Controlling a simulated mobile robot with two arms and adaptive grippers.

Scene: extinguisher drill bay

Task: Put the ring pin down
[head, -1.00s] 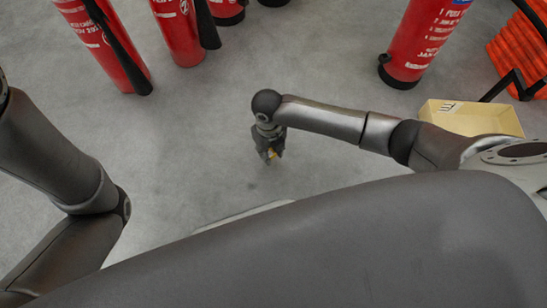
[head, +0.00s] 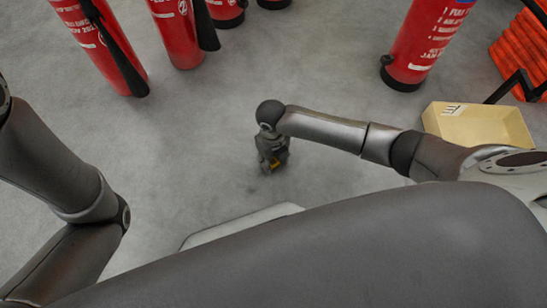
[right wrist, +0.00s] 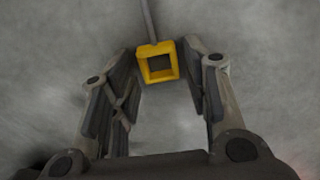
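The ring pin (right wrist: 157,62) shows in the right wrist view as a yellow square ring with a thin grey rod running up from it. It lies between the tips of my right gripper (right wrist: 160,65), with narrow gaps visible beside it. The fingers stand apart and look open around the ring. In the head view my right gripper (head: 272,163) points down over the grey floor, with a bit of yellow at its fingers. I cannot tell whether the pin touches the floor. My left gripper is out of view; only its arm shows at the left.
Red extinguishers stand on the floor at the upper left (head: 100,45) and upper right (head: 430,40). A pale yellow open box (head: 477,125) sits at the right beside an orange stack (head: 522,60). The floor (head: 215,125) around my right gripper is clear.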

